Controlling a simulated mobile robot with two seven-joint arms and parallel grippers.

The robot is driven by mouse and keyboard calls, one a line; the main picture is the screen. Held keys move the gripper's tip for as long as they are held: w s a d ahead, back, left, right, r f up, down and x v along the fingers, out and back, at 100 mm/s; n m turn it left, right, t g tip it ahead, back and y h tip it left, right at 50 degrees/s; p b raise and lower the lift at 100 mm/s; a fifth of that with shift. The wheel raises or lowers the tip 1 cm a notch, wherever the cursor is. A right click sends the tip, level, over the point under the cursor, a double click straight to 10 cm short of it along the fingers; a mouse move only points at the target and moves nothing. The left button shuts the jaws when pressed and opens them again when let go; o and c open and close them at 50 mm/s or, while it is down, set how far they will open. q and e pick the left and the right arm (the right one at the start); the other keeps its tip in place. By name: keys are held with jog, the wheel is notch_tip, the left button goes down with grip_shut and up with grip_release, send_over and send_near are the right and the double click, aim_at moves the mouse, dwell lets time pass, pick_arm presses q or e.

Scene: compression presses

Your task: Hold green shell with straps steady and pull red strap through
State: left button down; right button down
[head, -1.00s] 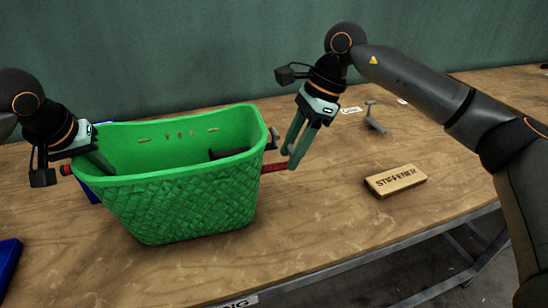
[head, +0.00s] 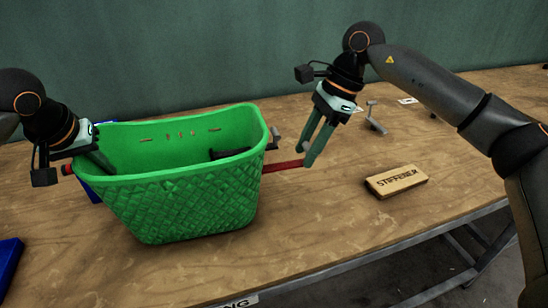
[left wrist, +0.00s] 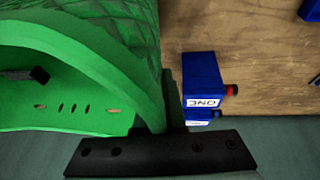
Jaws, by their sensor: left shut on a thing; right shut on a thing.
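The green shell (head: 185,205), a quilted open-topped basket, stands upright on the wooden table in the head view. Its rim and slotted wall also show in the left wrist view (left wrist: 90,40). My left gripper (head: 106,166) is shut on the shell's left rim, one finger inside. A red strap (head: 283,166) sticks out from the shell's right side, and a short red end (head: 67,170) shows at the left. My right gripper (head: 306,158) is shut on the strap's right end, apart from the shell. A dark piece (head: 228,153) lies inside the shell; the strap's path inside is hidden.
A wooden block marked STIFFENER (head: 396,181) lies right of the shell. A small grey tool (head: 375,118) stands behind it. A blue bin (head: 8,262) is at the left edge. Blue boxes (left wrist: 203,80) are beside the shell.

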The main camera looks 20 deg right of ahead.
pick_arm(q)
jog(key=shift+s+a+f, duration=0.1)
jog(key=shift+a+f, duration=0.05)
jog(key=shift+f, duration=0.3)
pick_arm(e)
jog(key=shift+s+d, duration=0.1)
jog(key=shift+d, duration=1.2)
jog(key=shift+c, duration=1.7)
grip_release()
pick_arm(q)
jog(key=c, duration=0.9)
grip_release()
pick_arm(e)
jog(key=v, duration=1.2)
pick_arm(q)
jog(key=shift+r, duration=0.1)
pick_arm(e)
jog(key=shift+a, duration=0.1)
